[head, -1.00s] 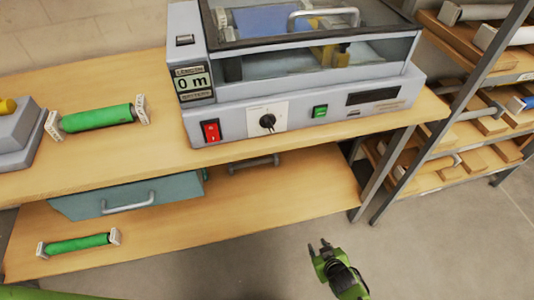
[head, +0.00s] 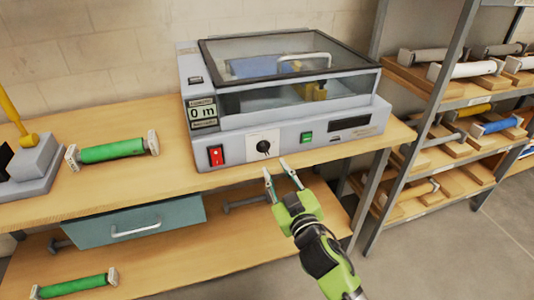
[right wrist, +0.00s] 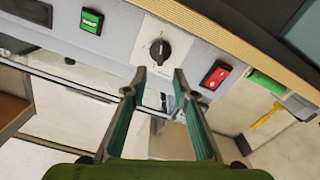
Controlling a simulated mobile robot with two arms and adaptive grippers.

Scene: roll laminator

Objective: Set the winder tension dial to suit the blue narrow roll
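The black tension dial (head: 263,147) sits on a white plate on the laminator's front panel. In the right wrist view the dial (right wrist: 160,49) lies just beyond my fingertips, roughly centred between them. My right gripper (head: 275,167) is open and empty, in front of and slightly below the dial, apparently not touching it. In the right wrist view the gripper (right wrist: 160,76) shows both fingers apart. The dial's markings are too small to read. A blue roll (head: 500,126) lies on the rack at right, and a blue roll (head: 265,66) shows under the laminator's lid. My left gripper is out of view.
The laminator (head: 235,152) stands on a wooden table (head: 110,185), with a red switch (head: 216,156) left of the dial and a green button (head: 306,138) right of it. Green rolls lie on the table (head: 112,150) and lower shelf (head: 75,286). The metal rack (head: 400,190) stands at right.

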